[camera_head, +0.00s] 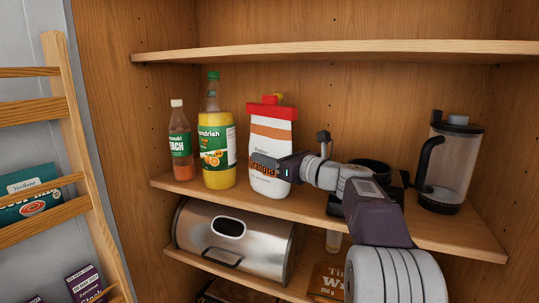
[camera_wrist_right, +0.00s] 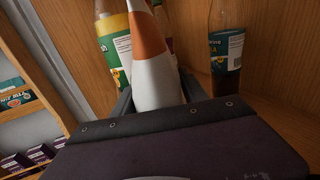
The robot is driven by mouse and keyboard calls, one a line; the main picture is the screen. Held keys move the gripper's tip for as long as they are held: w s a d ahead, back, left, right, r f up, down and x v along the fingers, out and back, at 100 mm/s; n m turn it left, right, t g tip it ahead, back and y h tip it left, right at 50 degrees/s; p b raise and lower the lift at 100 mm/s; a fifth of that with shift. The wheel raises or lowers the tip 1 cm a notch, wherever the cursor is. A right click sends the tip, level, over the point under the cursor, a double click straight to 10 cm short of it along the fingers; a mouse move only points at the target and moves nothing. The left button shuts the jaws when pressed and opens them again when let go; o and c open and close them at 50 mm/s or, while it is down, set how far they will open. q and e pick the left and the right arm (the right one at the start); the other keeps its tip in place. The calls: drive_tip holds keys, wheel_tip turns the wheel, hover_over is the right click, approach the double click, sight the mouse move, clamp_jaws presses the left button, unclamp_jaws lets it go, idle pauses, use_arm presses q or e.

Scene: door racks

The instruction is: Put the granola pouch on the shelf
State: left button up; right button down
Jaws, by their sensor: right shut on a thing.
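The granola pouch (camera_head: 270,128) is white with a red top, an orange band and "Granola" lettering. It is upright at the middle shelf (camera_head: 445,233), near the front edge. I cannot tell whether its base touches the board. My right gripper (camera_head: 279,168) reaches in from the right and is shut on the pouch's lower half. In the right wrist view the pouch (camera_wrist_right: 155,65) rises between the fingers (camera_wrist_right: 158,97), and its lower part is hidden. My left gripper is in neither view.
A juice bottle (camera_head: 216,150) and a smaller bottle (camera_head: 180,145) stand left of the pouch. A blender-like jug (camera_head: 450,165) and a dark appliance (camera_head: 372,168) are to the right. An upper shelf (camera_head: 340,50) runs above; a metal bread bin (camera_head: 235,235) sits below.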

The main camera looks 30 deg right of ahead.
drive_tip(key=shift+f, duration=0.1)
drive_tip(key=c, duration=0.7)
unclamp_jaws()
drive_tip(key=shift+o, duration=0.5)
drive_tip(key=shift+s+a, duration=0.1)
drive_tip(key=b+v, duration=0.3)
drive_tip(key=v, duration=0.4)
drive_tip(key=shift+b, duration=0.3)
drive_tip(key=shift+s, duration=0.25)
drive_tip(key=shift+w, duration=0.15)
